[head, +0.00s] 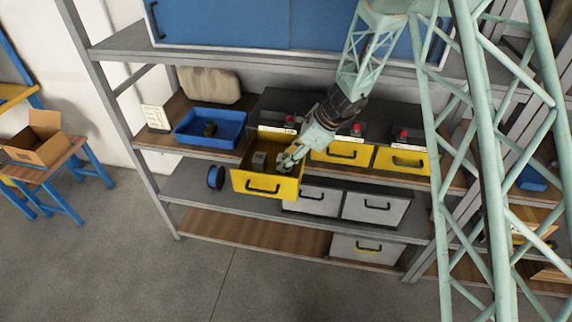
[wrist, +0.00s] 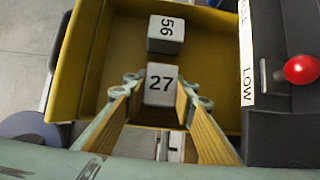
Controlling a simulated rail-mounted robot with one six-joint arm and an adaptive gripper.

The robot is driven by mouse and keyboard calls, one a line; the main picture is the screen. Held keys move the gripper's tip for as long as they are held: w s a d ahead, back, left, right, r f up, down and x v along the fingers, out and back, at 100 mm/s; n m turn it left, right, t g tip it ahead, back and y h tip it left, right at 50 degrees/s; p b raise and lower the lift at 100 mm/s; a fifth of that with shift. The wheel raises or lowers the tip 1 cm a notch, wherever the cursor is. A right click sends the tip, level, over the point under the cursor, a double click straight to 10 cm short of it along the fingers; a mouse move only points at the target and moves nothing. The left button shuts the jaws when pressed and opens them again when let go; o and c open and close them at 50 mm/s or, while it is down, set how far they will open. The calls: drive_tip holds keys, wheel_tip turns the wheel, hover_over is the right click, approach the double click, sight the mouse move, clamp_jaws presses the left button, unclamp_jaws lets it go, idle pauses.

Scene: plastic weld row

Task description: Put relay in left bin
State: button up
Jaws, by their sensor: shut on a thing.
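My gripper (head: 287,160) reaches down into an open yellow drawer (head: 262,187). In the wrist view its fingers (wrist: 161,92) are shut on a grey block marked 27 (wrist: 160,75). A second grey block marked 56 (wrist: 166,28) lies apart from it in the same drawer; it also shows in the head view (head: 259,161). No block is labelled as a relay. A blue bin (head: 187,138) stands on the shelf to the left of the drawer, with a small dark object (head: 209,130) in it. The held block is mostly hidden in the head view.
Closed yellow drawers (head: 402,161) sit to the right, with red knobs (head: 357,129) above. A white card (head: 156,118) stands left of the blue bin. A blue round thing (head: 216,177) lies below the bin. An upper shelf (head: 180,50) runs overhead.

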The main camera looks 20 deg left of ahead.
drive_tip(key=shift+f, duration=0.55)
drive_tip(key=shift+f, duration=0.1)
drive_tip(key=o, duration=0.9)
drive_tip(key=shift+d+r, duration=0.15)
drive_tip(key=shift+r, duration=0.2)
drive_tip(key=p+v, duration=0.1)
drive_tip(key=v, duration=1)
drive_tip(key=shift+d+r, duration=0.15)
drive_tip(key=shift+r, duration=0.05)
drive_tip(key=shift+r, duration=0.1)
